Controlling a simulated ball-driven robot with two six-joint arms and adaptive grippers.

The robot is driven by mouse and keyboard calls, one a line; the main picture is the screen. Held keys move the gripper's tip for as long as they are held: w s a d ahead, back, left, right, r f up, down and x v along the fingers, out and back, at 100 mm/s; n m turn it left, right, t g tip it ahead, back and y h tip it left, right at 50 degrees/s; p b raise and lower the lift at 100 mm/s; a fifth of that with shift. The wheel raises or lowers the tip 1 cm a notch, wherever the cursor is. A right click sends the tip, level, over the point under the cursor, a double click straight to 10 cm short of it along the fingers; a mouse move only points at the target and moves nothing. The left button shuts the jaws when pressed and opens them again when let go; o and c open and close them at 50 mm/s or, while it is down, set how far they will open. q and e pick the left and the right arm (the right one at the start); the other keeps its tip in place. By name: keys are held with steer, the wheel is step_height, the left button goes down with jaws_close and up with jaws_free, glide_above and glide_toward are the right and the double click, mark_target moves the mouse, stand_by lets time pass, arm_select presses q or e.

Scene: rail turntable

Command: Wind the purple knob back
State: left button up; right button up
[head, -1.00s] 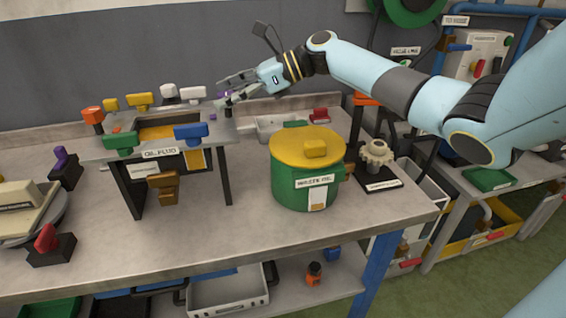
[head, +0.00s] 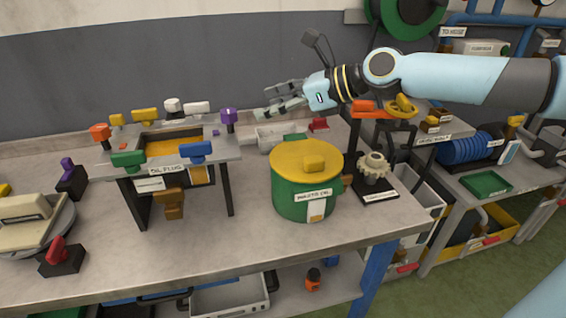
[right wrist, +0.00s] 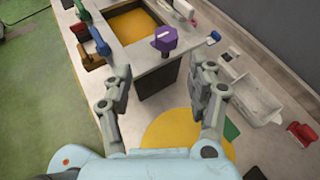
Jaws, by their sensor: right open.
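The purple knob (head: 229,115) stands on a dark post at the right corner of the grey raised stand (head: 232,153) marked OIL PLUG. It also shows in the right wrist view (right wrist: 164,39), beyond my fingers and clear of them. My right gripper (head: 266,102) is open and empty, to the right of the knob with a gap between. In the right wrist view the two fingers (right wrist: 163,95) are spread wide with nothing between them. A second purple handle (head: 67,166) sits on a black block at the far left. My left gripper is not seen.
Other knobs share the stand: blue (head: 195,150), green (head: 128,159), orange (head: 100,132), yellow and white ones. A green pot with a yellow lid (head: 305,160) stands right of the stand, below my right arm. A gear (head: 373,165) stands on a black base beyond it.

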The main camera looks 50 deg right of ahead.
steer(key=s+a+f+n+g+h, duration=0.1)
steer(key=s+a+f+n+g, duration=0.2)
steer(key=s+a+f+n, duration=0.3)
steer(key=s+a+f+n+g+h+b, duration=0.1)
steer(key=s+a+f+n+g, duration=0.2)
steer(key=n, duration=1.4)
steer(key=shift+s+a+f+h, duration=0.3)
steer(key=shift+s+a+f, duration=2)
steer(key=shift+s+f, duration=1)
steer(key=shift+s+r, duration=0.15)
steer(key=shift+r, duration=0.1)
